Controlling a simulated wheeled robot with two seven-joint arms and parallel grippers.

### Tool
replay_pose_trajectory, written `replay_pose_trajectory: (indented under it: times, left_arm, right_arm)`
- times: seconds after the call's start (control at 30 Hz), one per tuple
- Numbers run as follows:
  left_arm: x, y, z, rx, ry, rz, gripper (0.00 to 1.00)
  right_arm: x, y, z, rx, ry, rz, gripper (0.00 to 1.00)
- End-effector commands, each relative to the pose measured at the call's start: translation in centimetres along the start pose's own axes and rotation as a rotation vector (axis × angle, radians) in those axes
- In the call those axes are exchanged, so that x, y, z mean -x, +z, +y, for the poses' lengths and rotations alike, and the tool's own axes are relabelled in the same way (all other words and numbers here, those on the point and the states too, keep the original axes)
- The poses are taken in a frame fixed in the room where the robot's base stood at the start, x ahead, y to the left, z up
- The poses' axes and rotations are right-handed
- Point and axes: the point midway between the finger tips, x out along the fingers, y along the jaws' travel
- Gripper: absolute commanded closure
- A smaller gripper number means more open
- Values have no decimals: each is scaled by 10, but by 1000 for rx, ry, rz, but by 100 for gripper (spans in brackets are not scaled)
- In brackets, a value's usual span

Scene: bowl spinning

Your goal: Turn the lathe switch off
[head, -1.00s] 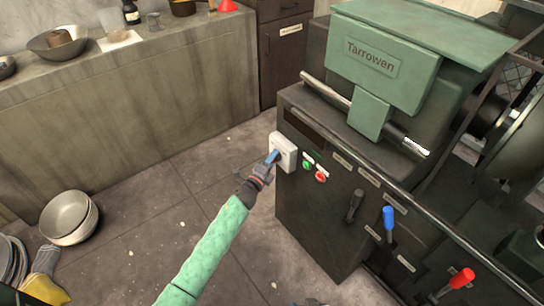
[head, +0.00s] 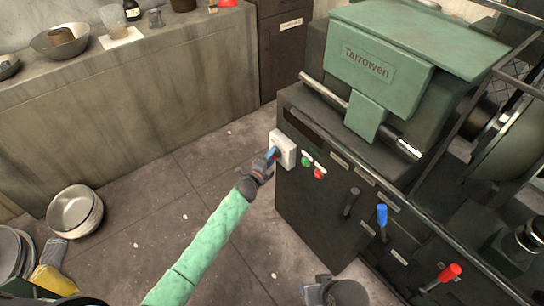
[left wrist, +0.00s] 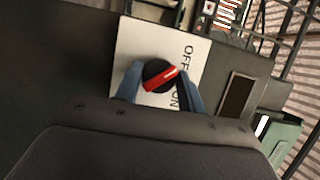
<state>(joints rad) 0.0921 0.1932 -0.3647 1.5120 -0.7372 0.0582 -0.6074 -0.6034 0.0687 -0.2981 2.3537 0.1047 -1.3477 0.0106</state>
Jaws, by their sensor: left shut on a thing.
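The lathe switch is a white box (head: 284,149) on the left end of the dark lathe cabinet. In the left wrist view its white plate (left wrist: 130,48) carries the words OFF and ON and a round black knob (left wrist: 158,72) with a red bar. The bar's right end lies between the two words, nearer OFF. My left gripper (head: 271,155) is at the switch, its blue fingers on both sides of the knob, shut on it (left wrist: 158,86). A dark grey part at the bottom edge seems to be my right arm's end; its jaws do not show clearly.
The lathe (head: 385,60) has a green and a red button beside the switch, and blue (head: 382,215) and red (head: 449,273) levers on its front. A counter (head: 120,105) stands at the back left. Bowls (head: 75,212) and plates are at the lower left. Floor between is clear.

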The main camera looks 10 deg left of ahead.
Motion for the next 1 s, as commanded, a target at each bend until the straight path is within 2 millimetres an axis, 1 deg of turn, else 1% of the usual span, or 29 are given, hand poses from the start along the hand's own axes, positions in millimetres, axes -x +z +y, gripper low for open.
replay_pose_trajectory:
  times: [0.23,0.27,0.33,0.37,0.63,0.73,0.87,1.0]
  left_arm:
    - [0,1,0,0,0,-2,83]
    - [0,1,0,0,0,-2,55]
    - [0,1,0,0,0,-1,41]
    - [0,1,0,0,0,-1,39]
    - [1,0,0,0,0,0,39]
    - [6,0,1,0,1,0,39]
    - [23,0,2,-1,1,0,39]
    - [45,0,2,-1,1,0,39]
  right_arm:
    - [0,0,0,0,0,0,64]
    - [0,0,0,0,0,0,64]
    - [0,0,0,0,0,0,64]
    - [0,0,0,0,-1,0,64]
    - [0,1,0,0,-1,0,64]
    - [-1,1,0,0,-1,2,64]
    - [-4,0,-2,0,-6,10,64]
    - [-10,0,-4,2,-14,19,64]
